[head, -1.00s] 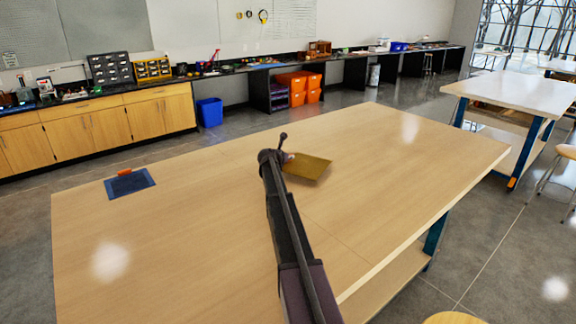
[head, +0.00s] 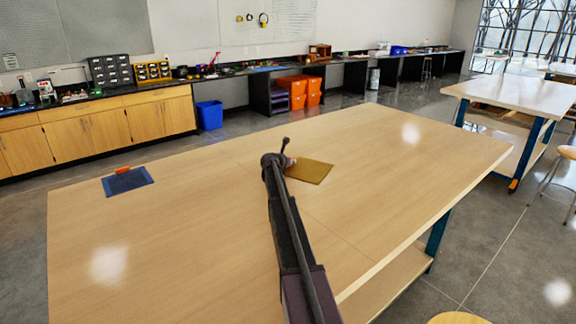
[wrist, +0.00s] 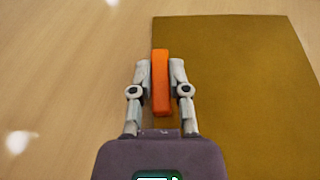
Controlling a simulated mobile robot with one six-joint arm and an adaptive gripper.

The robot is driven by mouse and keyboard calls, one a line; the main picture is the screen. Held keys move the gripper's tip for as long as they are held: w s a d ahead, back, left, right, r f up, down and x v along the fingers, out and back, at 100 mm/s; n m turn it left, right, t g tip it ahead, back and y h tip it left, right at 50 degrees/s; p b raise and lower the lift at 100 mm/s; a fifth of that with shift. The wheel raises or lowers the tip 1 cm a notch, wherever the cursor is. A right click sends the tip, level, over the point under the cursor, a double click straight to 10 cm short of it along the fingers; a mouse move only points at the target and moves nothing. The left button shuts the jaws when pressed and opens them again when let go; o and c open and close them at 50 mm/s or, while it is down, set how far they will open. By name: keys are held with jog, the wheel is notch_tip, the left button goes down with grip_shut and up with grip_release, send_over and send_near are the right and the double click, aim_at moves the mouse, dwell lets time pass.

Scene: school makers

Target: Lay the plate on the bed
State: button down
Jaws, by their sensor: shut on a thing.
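The plate (head: 311,172) is a flat gold-brown square over the middle of the wooden table, just right of my gripper (head: 283,163). In the wrist view the plate (wrist: 235,95) fills the right side and has an upright orange grip (wrist: 160,83) at its left edge. My gripper (wrist: 161,88) is shut on that orange grip, one finger on each side. I cannot tell whether the plate touches the table. The bed appears to be the dark blue pad (head: 128,182) on the table's left, with an orange piece (head: 123,171) at its back edge. My arm hides part of the table.
The large wooden table (head: 180,240) is bare between the pad and the plate. Behind it stand a blue bin (head: 210,115), orange bins (head: 299,88) and a long back counter (head: 100,95). Another table (head: 525,97) and a stool (head: 566,153) are at the right.

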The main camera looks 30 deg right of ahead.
jog(key=c, duration=0.6)
grip_release()
jog(key=shift+s+a+r+p, duration=0.2)
jog(key=shift+a+r+p, duration=0.1)
jog(key=shift+a, duration=0.1)
jog(key=p+v, duration=0.4)
jog(key=v, duration=0.7)
